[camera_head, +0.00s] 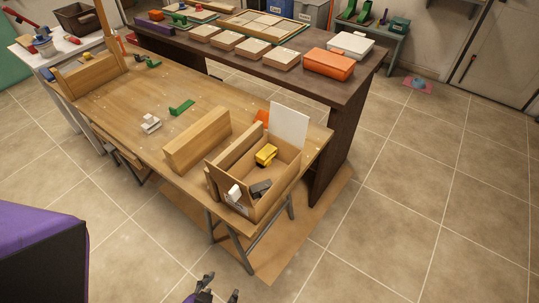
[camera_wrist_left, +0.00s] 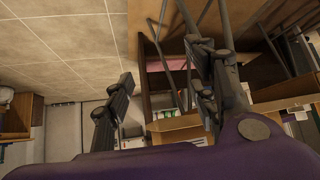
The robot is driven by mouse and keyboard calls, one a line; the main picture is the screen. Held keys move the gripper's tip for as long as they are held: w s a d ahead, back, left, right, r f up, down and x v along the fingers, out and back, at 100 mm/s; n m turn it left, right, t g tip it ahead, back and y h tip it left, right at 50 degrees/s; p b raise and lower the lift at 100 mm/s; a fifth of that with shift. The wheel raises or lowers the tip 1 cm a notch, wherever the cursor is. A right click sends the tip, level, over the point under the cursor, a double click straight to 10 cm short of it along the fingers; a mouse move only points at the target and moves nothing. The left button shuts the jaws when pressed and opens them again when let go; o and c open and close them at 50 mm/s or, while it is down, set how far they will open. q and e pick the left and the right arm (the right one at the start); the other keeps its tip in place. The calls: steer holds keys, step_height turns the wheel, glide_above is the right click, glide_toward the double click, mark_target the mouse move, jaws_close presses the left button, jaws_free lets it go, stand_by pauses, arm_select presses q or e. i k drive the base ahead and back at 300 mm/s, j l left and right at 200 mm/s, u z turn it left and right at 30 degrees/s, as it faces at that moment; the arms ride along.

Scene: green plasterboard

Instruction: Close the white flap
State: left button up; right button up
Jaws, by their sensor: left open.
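The white flap (camera_head: 289,125) stands upright, raised above the far right side of an open wooden box (camera_head: 284,187). The box sits at the near right end of the wooden work table. A yellow object (camera_head: 266,155) and a dark grey object (camera_head: 261,188) lie inside the box. My left gripper (camera_head: 215,296) shows at the bottom edge of the head view, well short of the box and apart from it. In the left wrist view its two fingers (camera_wrist_left: 160,103) are spread, with nothing held between them. My right gripper is not in view.
A wooden block (camera_head: 197,140) stands left of the box on the table (camera_head: 115,105). A green piece (camera_head: 181,107) and a white piece (camera_head: 151,123) lie farther left. A dark bench (camera_head: 300,82) with an orange case (camera_head: 329,63) stands behind.

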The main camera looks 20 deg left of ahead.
mark_target(287, 124)
steer(key=k+j+u, duration=0.15)
steer(key=k+u, duration=0.35)
steer(key=k, duration=0.15)
steer(key=u, duration=1.75)
steer(key=l+u, duration=0.15)
steer(key=u, duration=0.2)
steer(key=l+u, duration=0.2)
steer(key=u, duration=0.15)
steer(key=l+u, duration=0.15)
steer(key=u, duration=0.25)
steer(key=k+l, duration=0.2)
steer(key=l, duration=0.3)
steer(key=k+l, duration=0.2)
steer(key=l, duration=0.3)
steer(key=k+l, duration=0.2)
steer(key=l, duration=0.25)
steer(key=k+l, duration=0.25)
steer(key=l, duration=0.25)
steer(key=k+l, duration=0.2)
steer(key=l, duration=0.3)
steer(key=k+l, duration=0.2)
steer(key=l, duration=0.3)
steer(key=k+l, duration=0.2)
steer(key=l, duration=0.25)
steer(key=k+l, duration=0.2)
steer(key=l, duration=0.3)
